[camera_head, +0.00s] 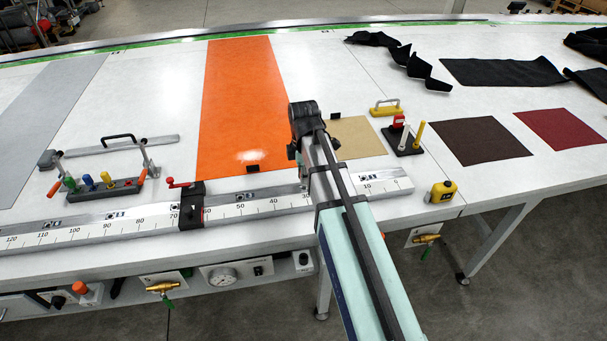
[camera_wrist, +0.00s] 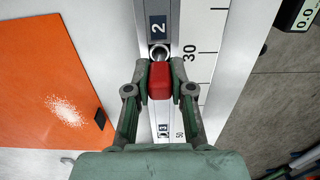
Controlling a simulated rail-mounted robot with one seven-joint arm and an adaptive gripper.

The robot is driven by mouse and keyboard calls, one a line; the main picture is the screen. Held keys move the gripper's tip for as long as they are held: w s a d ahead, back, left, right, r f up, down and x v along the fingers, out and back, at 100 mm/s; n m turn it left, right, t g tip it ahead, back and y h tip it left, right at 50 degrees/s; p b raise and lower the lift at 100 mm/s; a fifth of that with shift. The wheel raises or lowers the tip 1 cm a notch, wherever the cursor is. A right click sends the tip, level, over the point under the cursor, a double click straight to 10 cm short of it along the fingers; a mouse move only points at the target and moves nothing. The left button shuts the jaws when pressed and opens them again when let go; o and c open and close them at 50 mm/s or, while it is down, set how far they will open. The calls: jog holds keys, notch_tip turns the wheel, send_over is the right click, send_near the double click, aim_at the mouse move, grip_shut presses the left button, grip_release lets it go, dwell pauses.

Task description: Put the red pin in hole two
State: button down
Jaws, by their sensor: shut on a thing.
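The red pin (camera_wrist: 160,82) shows as a red block-shaped head between the fingers of my gripper (camera_wrist: 160,76) in the wrist view. My gripper is shut on it. A round metal-rimmed hole (camera_wrist: 159,52) lies just ahead of the red head, beside the label "2" (camera_wrist: 157,28) on the metal rail. The pin's lower part is hidden under its head and the fingers, so I cannot tell whether its tip touches the rail. In the head view my arm covers the rail near the 20 to 30 marks and hides the pin.
The scale rail (camera_head: 140,216) runs along the table's front, with a black, red-handled clamp (camera_head: 191,207) near 70. A black stand (camera_head: 403,143) with red and yellow pieces is right of my arm. A yellow tape measure (camera_head: 441,191) lies near the edge. An orange sheet (camera_head: 238,85) lies behind.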

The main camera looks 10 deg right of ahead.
jog(key=shift+f, duration=0.55)
jog(key=c, duration=0.9)
grip_release()
jog(key=shift+c, duration=0.2)
